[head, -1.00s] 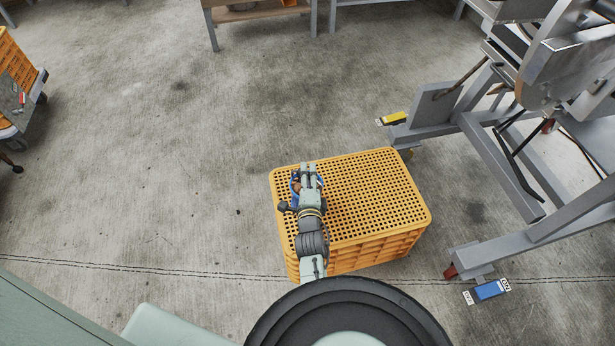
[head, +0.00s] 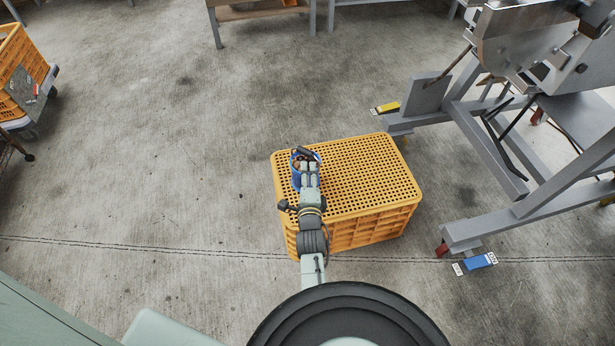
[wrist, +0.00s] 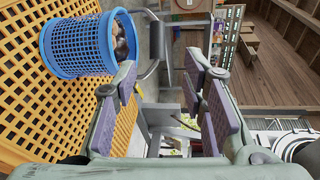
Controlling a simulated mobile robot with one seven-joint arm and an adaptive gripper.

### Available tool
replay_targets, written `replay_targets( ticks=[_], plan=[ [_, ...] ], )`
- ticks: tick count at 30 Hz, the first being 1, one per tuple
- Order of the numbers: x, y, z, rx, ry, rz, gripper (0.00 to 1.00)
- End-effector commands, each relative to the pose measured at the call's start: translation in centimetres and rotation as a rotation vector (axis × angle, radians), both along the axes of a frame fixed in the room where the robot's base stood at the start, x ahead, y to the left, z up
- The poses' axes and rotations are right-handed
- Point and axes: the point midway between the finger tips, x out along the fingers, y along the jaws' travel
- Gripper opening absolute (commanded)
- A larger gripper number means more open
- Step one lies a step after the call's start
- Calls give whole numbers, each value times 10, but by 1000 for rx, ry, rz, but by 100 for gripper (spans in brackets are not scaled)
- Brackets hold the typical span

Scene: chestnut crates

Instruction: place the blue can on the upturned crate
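The blue can (head: 296,180) is a perforated blue container with brown chestnuts in it. It stands upright on the perforated top of the yellow-orange upturned crate (head: 365,185), near its left edge. In the wrist view the can (wrist: 78,48) shows at upper left, turned sideways by the camera, with the crate surface (wrist: 30,110) beneath it. My gripper (head: 306,155) is above and beside the can in the head view and partly covers it. In the wrist view my gripper (wrist: 165,85) has its fingers wide apart with nothing between them.
A grey metal machine frame (head: 480,130) stands right of the crate. A yellow block (head: 387,108) and a blue block (head: 480,262) lie by its feet. Another orange crate (head: 20,75) sits on a trolley at far left. The concrete floor between is clear.

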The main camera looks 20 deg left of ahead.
Motion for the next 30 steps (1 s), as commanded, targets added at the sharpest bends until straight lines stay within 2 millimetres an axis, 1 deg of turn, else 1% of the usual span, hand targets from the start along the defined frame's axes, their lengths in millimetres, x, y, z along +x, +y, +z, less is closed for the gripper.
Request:
replay_targets(
  ticks=[12, 14, 16, 17, 20, 21, 23, 24, 26, 27, 29, 30],
  plan=[
    [1, 2, 3, -1, -5, 3, 38],
    [4, 8, 14, -4, -26, 13, 38],
    [9, 24, 40, -18, -82, 38, 38],
    [11, 33, 56, -27, -118, 53, 38],
    [16, 73, 132, -72, -285, 111, 38],
    [14, 90, 169, -94, -367, 133, 38],
    [6, 115, 226, -127, -498, 160, 38],
    [-2, 130, 263, -148, -586, 173, 38],
    [-19, 149, 320, -176, -721, 184, 38],
    [-33, 159, 357, -195, -811, 183, 38],
    [-59, 171, 412, -218, -950, 176, 38],
    [-79, 177, 448, -234, -1043, 163, 38]
  ],
)
